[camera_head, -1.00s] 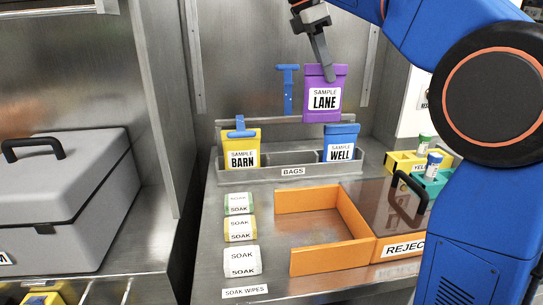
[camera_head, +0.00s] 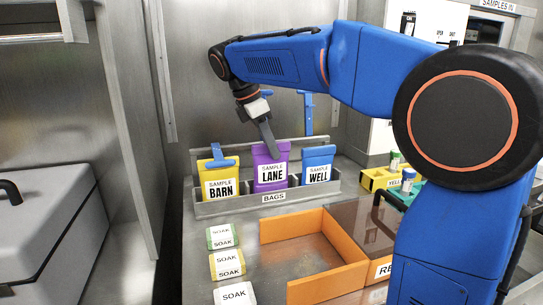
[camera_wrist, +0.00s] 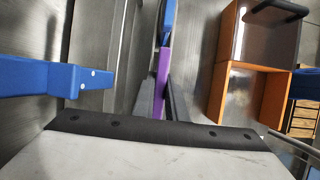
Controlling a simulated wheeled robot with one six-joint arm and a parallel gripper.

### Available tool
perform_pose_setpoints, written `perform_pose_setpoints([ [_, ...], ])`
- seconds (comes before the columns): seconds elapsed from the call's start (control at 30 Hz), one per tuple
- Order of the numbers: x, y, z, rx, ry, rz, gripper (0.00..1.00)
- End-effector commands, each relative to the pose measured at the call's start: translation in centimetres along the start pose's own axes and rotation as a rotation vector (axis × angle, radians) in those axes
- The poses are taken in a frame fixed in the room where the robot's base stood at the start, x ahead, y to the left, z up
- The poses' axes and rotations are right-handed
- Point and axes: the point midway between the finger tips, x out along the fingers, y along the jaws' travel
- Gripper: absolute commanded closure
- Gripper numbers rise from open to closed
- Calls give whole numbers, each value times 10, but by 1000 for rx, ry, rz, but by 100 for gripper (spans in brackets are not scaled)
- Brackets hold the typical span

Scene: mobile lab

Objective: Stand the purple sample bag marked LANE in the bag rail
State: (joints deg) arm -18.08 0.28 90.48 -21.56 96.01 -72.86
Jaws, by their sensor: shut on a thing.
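The purple sample bag marked LANE (camera_head: 270,168) stands upright in the grey bag rail (camera_head: 240,204), between the yellow BARN bag (camera_head: 218,180) and the blue WELL bag (camera_head: 318,166). Its lower edge is behind the rail's front lip, so I cannot see whether it touches the bottom. My gripper (camera_head: 268,142) points down and is shut on the bag's top edge. In the wrist view, the purple bag (camera_wrist: 162,75) shows as a thin edge between my two dark fingers (camera_wrist: 160,98).
A blue T-shaped handle (camera_head: 308,110) stands behind the rail. An orange open-topped tray (camera_head: 315,285), soak wipe packs (camera_head: 226,264) and yellow and teal vial holders (camera_head: 380,178) are in front and to the right. A metal wall is behind.

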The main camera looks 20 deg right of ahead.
Motion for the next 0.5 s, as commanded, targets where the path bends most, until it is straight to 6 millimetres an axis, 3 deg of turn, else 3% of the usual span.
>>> perform_pose_setpoints([
  [0.17, 21, 0, -9, 0, -1, -1, 100],
  [0.5, 24, 0, -10, 1, 0, 0, 100],
])
